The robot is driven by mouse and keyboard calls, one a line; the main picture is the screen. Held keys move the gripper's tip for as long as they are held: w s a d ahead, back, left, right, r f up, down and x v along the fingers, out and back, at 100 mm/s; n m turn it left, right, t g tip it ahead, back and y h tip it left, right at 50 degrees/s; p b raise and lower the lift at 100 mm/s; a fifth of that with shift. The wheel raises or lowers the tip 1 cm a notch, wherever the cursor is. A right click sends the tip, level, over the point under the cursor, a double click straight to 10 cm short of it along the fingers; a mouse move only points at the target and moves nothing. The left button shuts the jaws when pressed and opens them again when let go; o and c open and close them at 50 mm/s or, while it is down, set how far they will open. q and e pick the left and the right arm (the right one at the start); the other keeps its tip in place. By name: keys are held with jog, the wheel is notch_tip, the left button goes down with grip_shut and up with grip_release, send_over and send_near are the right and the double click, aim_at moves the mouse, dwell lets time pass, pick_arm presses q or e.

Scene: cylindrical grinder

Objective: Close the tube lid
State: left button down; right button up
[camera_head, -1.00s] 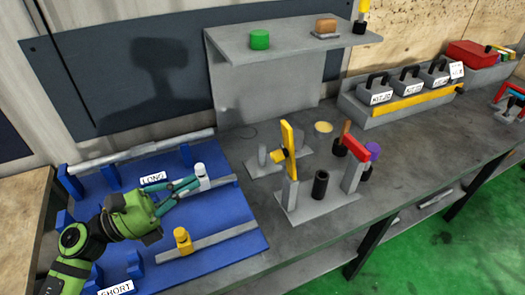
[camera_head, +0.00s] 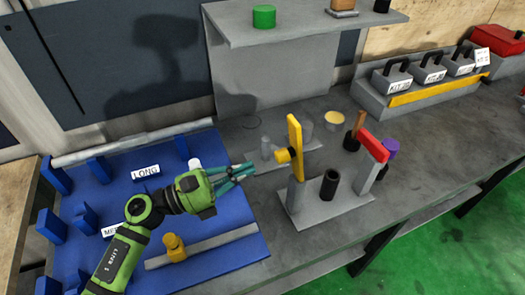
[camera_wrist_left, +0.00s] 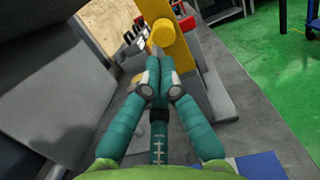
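A yellow upright plate with a round yellow knob (camera_head: 283,156) stands on a grey post of the grey fixture (camera_head: 325,213); I take it for the tube lid, still raised. A black open-topped tube (camera_head: 330,186) stands on the same fixture. My left gripper (camera_head: 250,169) has its teal fingers together and empty, just left of the knob and a little lower, with a gap between them in the head view. In the left wrist view the fingertips (camera_wrist_left: 156,52) point at the yellow knob (camera_wrist_left: 163,32), and I cannot tell whether they touch. My right gripper is out of view.
A red block (camera_head: 375,146) on a grey post stands right of the tube, with a wooden handle (camera_head: 359,123) and a purple-topped item (camera_head: 391,148) close by. A blue board (camera_head: 205,252) lies at the left. A grey shelf (camera_head: 300,27) stands behind.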

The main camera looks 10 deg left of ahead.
aim_at(288, 156)
pick_arm(q)
jog(key=p+x, duration=0.2)
jog(key=x, duration=0.2)
jog(key=shift+w+d, duration=0.2)
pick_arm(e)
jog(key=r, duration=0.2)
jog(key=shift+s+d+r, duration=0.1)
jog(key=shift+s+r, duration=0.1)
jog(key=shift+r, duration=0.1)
